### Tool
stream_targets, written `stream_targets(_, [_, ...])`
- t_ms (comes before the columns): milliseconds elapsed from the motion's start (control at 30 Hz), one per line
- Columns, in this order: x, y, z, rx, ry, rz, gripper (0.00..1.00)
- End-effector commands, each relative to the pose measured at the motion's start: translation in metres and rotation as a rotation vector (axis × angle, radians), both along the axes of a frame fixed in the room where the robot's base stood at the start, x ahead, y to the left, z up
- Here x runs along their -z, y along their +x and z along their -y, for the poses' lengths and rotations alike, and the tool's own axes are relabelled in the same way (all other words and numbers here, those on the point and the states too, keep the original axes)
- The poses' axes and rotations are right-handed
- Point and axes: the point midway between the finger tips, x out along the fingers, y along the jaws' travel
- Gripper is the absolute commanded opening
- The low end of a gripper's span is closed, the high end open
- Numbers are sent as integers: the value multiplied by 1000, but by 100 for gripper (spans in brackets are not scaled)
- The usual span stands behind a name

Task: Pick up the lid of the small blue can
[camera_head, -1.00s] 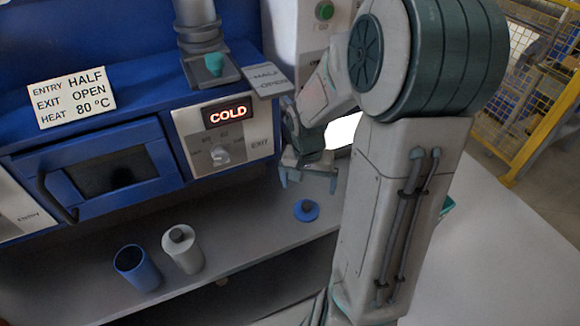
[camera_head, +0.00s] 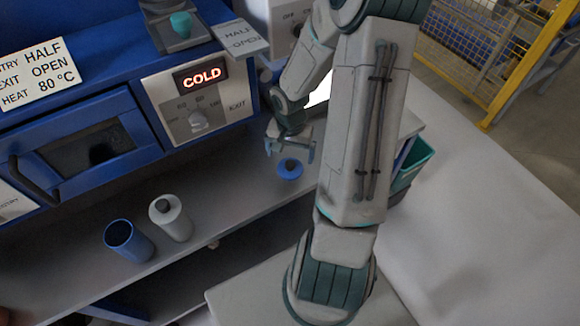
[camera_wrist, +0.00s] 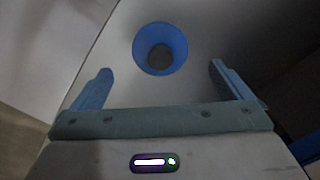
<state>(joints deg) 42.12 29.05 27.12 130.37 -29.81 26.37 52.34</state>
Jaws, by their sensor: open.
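The blue lid (camera_head: 290,168), a round disc with a dark knob, lies on the grey shelf below the machine's right end. The open blue can (camera_head: 128,240) stands to the left on the same shelf, without a lid on it. My gripper (camera_head: 289,150) is open and empty, just above and behind the lid in the head view. In the wrist view the lid (camera_wrist: 160,48) shows ahead of my gripper (camera_wrist: 160,84), between the lines of its two blue fingers and apart from both.
A grey can (camera_head: 170,217) with a dark-knobbed lid stands beside the blue can. The blue machine (camera_head: 60,110) with a "COLD" display rises behind the shelf (camera_head: 235,195). A teal bin (camera_head: 412,165) is at the right behind my arm. The shelf around the lid is clear.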

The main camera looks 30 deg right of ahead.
Motion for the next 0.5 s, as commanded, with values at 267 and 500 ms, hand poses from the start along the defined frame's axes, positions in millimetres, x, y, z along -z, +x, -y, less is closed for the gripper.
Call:
stream_targets(267, [38,0,-1,-4,1,-4,98])
stream_targets(500, [54,0,0,-3,0,-1,98])
